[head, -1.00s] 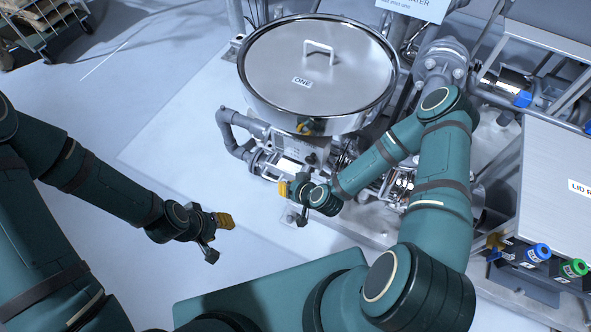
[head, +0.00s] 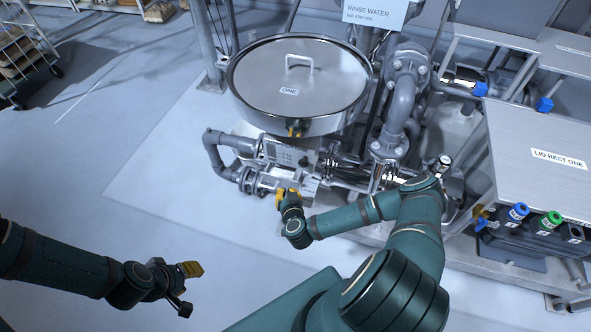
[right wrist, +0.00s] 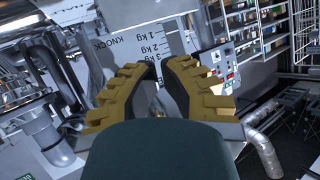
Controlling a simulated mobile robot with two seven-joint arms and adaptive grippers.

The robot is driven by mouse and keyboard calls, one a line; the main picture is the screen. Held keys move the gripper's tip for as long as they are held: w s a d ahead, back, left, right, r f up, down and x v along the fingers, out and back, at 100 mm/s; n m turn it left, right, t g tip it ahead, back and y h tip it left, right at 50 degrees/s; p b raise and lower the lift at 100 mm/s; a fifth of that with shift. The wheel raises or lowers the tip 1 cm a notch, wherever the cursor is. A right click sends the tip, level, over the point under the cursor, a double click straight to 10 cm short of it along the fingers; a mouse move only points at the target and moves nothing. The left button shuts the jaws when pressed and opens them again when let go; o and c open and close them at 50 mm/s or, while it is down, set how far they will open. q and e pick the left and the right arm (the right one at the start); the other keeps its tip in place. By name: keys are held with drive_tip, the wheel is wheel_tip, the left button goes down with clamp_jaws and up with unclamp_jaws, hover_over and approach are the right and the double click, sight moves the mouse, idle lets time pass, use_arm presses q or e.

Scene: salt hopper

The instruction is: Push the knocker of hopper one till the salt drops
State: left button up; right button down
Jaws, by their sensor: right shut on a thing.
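Hopper one (head: 300,103) is a round steel vessel with its lid on and a label reading ONE. Below it is a panel (head: 283,153). My right gripper (head: 287,193) is low in front of this panel. In the right wrist view its yellow fingers (right wrist: 160,72) are shut on a grey part, apparently the knocker (right wrist: 168,97), mostly hidden by the fingers. A plate (right wrist: 140,47) behind reads KNOCK, with a kg scale. My left gripper (head: 186,287) is open and empty at the lower left. No salt shows.
Grey pipes and a flanged elbow (head: 400,95) stand right of the hopper. A steel table labelled LID REST ONE (head: 545,135) is at the right, with blue and green fittings (head: 533,217) at its front. A trolley (head: 25,50) is far left. The left floor is clear.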

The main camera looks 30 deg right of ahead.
sight(304, 162)
drive_tip(key=shift+w+d, duration=0.1)
drive_tip(key=shift+d, duration=0.1)
idle(0.3)
drive_tip(key=w+d+b, duration=0.2)
drive_tip(key=w+d, duration=0.3)
drive_tip(key=d, duration=0.1)
drive_tip(key=shift+w+d, duration=0.25)
drive_tip(key=shift+w+d, duration=0.1)
idle(1.5)
drive_tip(key=shift+w+d, duration=0.15)
drive_tip(key=shift+w, duration=0.05)
